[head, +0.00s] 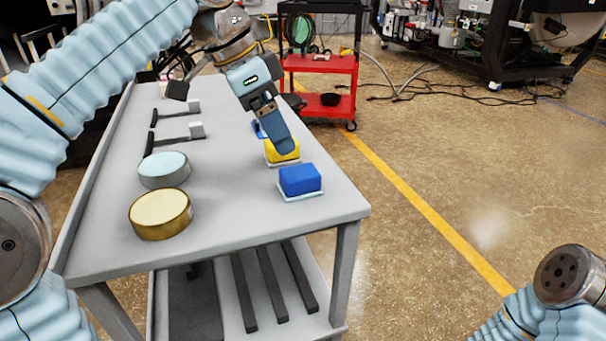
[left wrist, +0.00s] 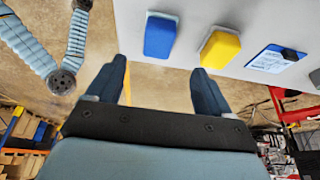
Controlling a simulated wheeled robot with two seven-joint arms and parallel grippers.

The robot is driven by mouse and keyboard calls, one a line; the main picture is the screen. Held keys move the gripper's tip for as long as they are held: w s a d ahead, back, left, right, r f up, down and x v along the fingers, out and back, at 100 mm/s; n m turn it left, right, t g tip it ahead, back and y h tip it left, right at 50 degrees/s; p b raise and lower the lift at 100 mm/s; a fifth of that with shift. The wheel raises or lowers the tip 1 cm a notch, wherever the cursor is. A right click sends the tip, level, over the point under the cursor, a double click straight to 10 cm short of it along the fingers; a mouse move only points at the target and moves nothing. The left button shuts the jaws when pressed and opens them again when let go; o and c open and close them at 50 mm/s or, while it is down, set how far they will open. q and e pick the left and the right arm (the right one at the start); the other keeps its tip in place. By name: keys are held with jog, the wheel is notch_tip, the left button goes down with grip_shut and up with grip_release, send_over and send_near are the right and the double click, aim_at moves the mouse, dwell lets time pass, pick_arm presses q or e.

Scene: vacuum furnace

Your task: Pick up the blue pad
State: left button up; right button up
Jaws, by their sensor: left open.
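The blue pad (head: 300,180) sits on a thin white base near the front right edge of the grey table. It also shows in the left wrist view (left wrist: 159,37), at the top, ahead of the space between my fingers. A yellow pad (head: 283,151) sits just behind it, partly hidden by my left gripper; it is also in the left wrist view (left wrist: 220,48). My left gripper (head: 282,148) reaches over the table by the yellow pad. In the left wrist view the two fingers of my left gripper (left wrist: 160,85) are apart with nothing between them. My right gripper is not visible.
A round gold-rimmed tin (head: 160,214) and a pale blue-topped tin (head: 164,170) stand at the table's left. Dark-handled tools (head: 178,137) lie behind them. The table's front middle (head: 240,190) is bare. A red cart (head: 320,65) stands beyond the table.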

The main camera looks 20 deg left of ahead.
aim_at(299, 171)
pick_arm(q)
jog(key=b+x, duration=0.1)
jog(key=x, duration=0.4)
jog(key=shift+d+b+x, duration=0.1)
jog(key=shift+b+x, duration=0.1)
jog(key=shift+x, duration=1.15)
jog(key=shift+d+b+x, duration=0.15)
jog(key=shift+x, duration=1.25)
jog(key=shift+r, duration=0.1)
jog(key=c, duration=1.1)
jog(key=shift+r+p, duration=0.5)
jog(key=shift+r, duration=0.95)
jog(key=shift+c, duration=0.3)
jog(key=s+a+r, duration=0.2)
jog(key=s+r, duration=0.8)
jog(key=s, duration=0.4)
jog(key=o, duration=0.7)
jog(key=shift+c, duration=0.2)
jog(key=c, duration=0.4)
jog(key=shift+r, duration=0.15)
jog(key=shift+c, duration=0.2)
